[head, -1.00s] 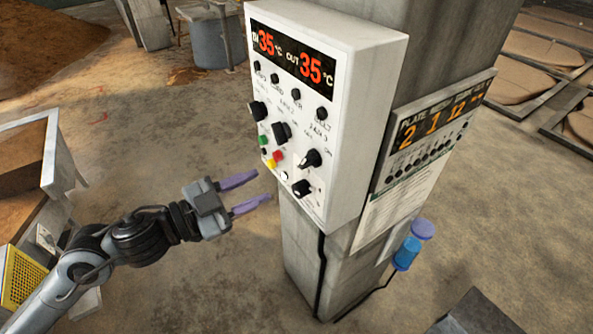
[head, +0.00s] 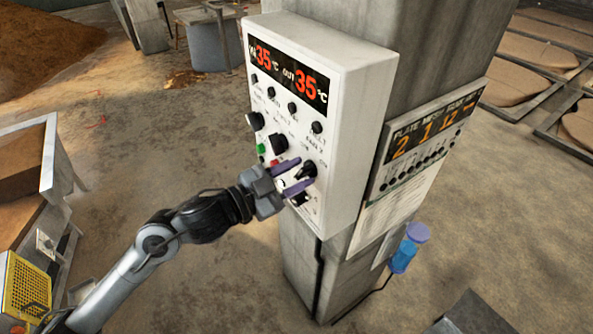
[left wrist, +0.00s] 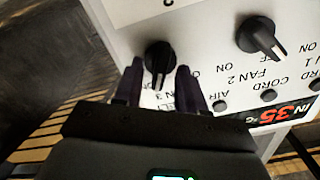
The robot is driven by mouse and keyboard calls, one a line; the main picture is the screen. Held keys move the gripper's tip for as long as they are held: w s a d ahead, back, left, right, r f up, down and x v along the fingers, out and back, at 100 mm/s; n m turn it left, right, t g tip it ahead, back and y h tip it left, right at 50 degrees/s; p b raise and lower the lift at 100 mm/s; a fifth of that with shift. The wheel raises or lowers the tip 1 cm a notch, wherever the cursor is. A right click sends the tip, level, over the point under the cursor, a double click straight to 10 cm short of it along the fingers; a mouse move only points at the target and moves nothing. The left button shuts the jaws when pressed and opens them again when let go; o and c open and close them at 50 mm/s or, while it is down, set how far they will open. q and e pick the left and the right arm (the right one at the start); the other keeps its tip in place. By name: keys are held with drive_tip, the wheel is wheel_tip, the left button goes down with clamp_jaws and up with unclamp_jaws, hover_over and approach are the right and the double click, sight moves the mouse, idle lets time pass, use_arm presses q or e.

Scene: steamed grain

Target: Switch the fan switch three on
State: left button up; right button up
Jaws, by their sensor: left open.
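The fan three switch is a black rotary knob (head: 308,168) on the front of a white control box (head: 340,120), the rightmost in a slanting row of large knobs. In the left wrist view the same knob (left wrist: 158,56) sits between my finger tips, its white mark toward the partly covered label. My left gripper (head: 303,173) is open, with one purple finger on each side of the knob; it also shows in the left wrist view (left wrist: 160,68). I cannot tell whether the fingers touch the knob. My right gripper is in neither view.
The fan two knob (head: 279,144) is close by and shows in the left wrist view (left wrist: 260,38). A lower black knob (head: 301,197) and coloured buttons lie near the gripper. The box is on a concrete pillar (head: 300,265). Open floor lies to the left.

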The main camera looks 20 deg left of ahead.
use_arm(q)
drive_tip(key=shift+w+d, duration=0.1)
drive_tip(key=shift+w, duration=0.05)
clamp_jaws()
drive_tip(key=shift+f+m+b, duration=0.15)
drive_tip(key=shift+m+b, duration=0.55)
drive_tip(key=shift+m, duration=0.6)
unclamp_jaws()
